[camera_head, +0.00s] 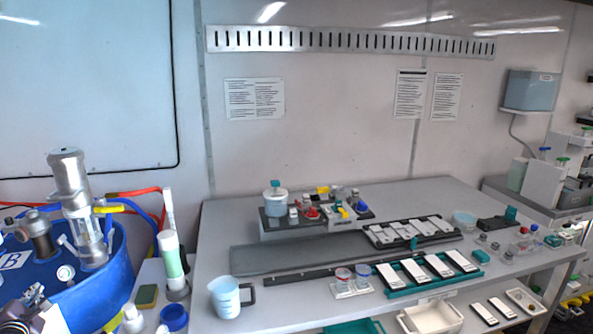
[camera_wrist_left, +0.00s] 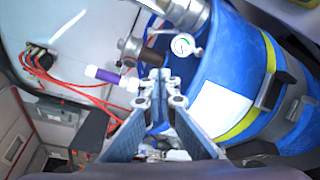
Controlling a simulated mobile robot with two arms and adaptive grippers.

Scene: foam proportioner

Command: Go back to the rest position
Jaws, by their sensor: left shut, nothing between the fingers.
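My left gripper (camera_head: 34,294) shows at the lower left edge of the head view, in front of a blue drum (camera_head: 112,290). In the left wrist view, its two fingers (camera_wrist_left: 160,76) come together and are shut with nothing between them. The blue drum (camera_wrist_left: 238,75) with a yellow band and a white label lies beyond and to the right of the fingers there. I cannot tell the exact gap between the fingers and the drum. My right gripper is in neither view.
A grey workbench (camera_head: 225,215) with trays, a blue jug (camera_head: 226,297) and small containers fills the middle and right. A metal pump fitting (camera_head: 75,190) rises from the drum. Red hoses (camera_wrist_left: 70,88) and a pressure gauge (camera_wrist_left: 183,44) are near the fingers in the wrist view.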

